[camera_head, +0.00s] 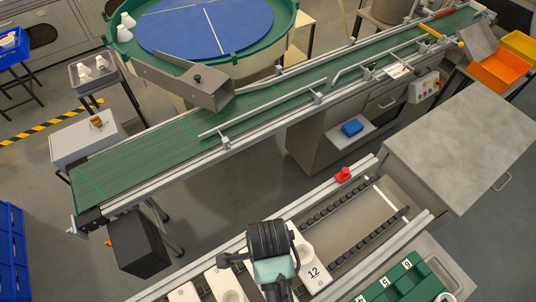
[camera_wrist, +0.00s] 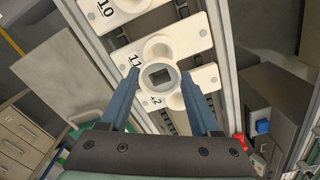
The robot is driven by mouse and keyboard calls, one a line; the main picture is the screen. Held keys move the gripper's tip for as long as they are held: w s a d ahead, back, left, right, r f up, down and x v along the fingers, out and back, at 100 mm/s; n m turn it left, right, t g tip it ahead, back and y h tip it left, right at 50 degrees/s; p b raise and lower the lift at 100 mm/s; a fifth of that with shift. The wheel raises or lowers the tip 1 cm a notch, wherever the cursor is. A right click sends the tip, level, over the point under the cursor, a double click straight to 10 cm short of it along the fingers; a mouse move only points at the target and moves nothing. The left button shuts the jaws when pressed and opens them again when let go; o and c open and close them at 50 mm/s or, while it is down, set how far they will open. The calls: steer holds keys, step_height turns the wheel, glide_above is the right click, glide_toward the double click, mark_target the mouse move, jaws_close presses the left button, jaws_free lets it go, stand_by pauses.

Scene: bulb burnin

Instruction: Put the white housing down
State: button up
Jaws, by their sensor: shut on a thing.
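The white housing (camera_wrist: 144,80) is a round ring with a dark square opening, seen end-on in the wrist view. My gripper (camera_wrist: 160,78) is shut on it, with a blue finger on each side. It is over the white numbered plates on the rail; plate 11 (camera_wrist: 190,50) lies behind it, and the number 12 shows partly below it. I cannot tell whether the housing touches a plate. In the head view, my gripper and wrist hide the housing, and plate 12 (camera_head: 312,257) shows just to the right.
Plate 10 (camera_wrist: 105,8) lies farther along the rail. A red button (camera_head: 343,175) stands on the rail's far edge. A green tray (camera_head: 412,275) is at lower right. A green conveyor (camera_head: 140,160) crosses behind. The grey worktop (camera_head: 465,140) at right is clear.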

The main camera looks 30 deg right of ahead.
steer(key=shift+f, duration=2.9)
steer(key=shift+f, duration=0.15)
steer(key=o, duration=1.3)
